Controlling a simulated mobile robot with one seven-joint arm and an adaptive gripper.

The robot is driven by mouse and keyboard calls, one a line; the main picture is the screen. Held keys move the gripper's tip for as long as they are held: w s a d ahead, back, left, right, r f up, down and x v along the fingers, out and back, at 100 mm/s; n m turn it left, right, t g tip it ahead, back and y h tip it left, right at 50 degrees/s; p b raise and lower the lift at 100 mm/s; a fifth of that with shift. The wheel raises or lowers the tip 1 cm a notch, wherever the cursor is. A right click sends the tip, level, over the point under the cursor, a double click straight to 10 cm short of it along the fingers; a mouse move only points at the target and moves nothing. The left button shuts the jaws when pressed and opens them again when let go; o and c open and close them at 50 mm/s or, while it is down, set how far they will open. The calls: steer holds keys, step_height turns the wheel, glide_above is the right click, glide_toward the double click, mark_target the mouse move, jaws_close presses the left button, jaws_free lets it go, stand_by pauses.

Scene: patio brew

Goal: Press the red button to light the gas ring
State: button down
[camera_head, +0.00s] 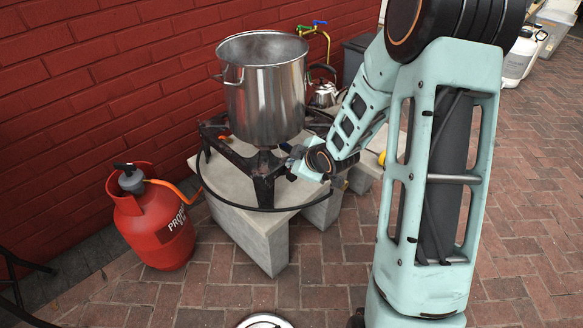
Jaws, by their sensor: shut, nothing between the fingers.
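A black gas ring stand (263,189) sits on a pale concrete slab (262,225) in the head view. A large steel pot (266,100) stands upright on it. My gripper (290,166) is shut and empty at the stand's right front, below the pot. I cannot tell whether it touches the stand. I cannot make out the red button; my gripper and wrist cover part of that side. No flame shows under the pot.
A kettle (325,93) and brass taps (318,32) are behind. A red brick wall (110,75) bounds the left.

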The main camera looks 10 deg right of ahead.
steer(key=shift+r, duration=0.1)
step_height(320, 180, up, 6)
steer(key=p, duration=0.5)
steer(key=shift+d, duration=0.1)
